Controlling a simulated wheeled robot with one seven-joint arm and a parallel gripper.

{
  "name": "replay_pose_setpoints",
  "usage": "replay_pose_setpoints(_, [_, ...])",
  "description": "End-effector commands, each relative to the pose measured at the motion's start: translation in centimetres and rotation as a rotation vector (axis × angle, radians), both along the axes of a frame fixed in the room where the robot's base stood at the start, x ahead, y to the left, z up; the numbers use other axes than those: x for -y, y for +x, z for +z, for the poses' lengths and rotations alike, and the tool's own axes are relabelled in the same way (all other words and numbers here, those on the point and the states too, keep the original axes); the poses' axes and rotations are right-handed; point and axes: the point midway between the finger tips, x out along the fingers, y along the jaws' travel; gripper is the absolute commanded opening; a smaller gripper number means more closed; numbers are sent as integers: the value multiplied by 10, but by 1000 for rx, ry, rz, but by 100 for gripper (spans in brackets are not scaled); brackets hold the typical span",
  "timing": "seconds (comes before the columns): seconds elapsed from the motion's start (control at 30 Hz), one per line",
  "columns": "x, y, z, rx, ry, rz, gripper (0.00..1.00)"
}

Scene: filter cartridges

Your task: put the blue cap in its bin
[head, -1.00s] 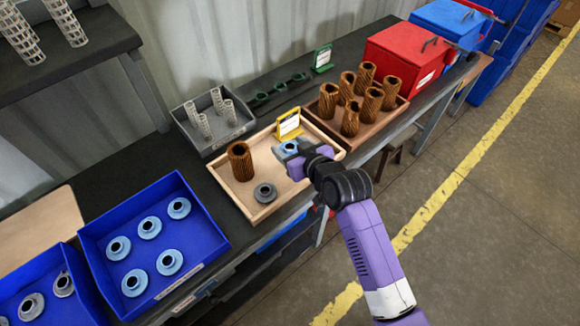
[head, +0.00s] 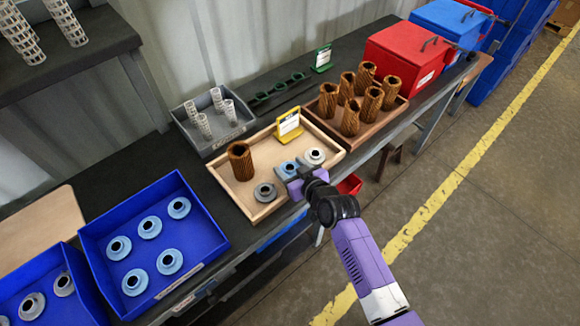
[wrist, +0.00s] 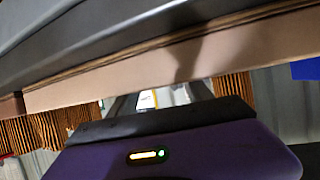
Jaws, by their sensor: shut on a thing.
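My gripper (head: 293,178) is over the front right of the light wooden tray (head: 226,190), shut on a blue cap (head: 287,168). The jaws partly hide the cap, and whether it clears the tray floor is hard to tell. A blue bin (head: 208,211) with several blue caps stands at the left, well apart from my gripper. In the wrist view a dark body and a pale band fill the top, and I cannot make out the held cap there.
The tray also holds a brown cartridge (head: 241,161), a dark grey cap (head: 265,192), a pale cap (head: 314,156) and a yellow-framed sign (head: 289,124). A grey bin (head: 196,148) stands behind. A brown tray (head: 396,116) of several cartridges is at the right.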

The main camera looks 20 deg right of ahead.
Motion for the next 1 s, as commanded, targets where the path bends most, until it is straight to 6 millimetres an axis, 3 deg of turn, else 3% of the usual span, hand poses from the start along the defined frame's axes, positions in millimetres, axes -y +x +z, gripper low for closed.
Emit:
replay_pose_setpoints(0.17, [0,0,-5,0,0,0,20])
replay_pose_setpoints(0.2, [0,0,-3,0,0,0,66])
replay_pose_setpoints(0.3, [0,0,-3,0,0,0,80])
replay_pose_setpoints(0.7, [0,-1,-3,-1,1,0,80])
replay_pose_setpoints(1.0, [3,-39,10,0,1,0,80])
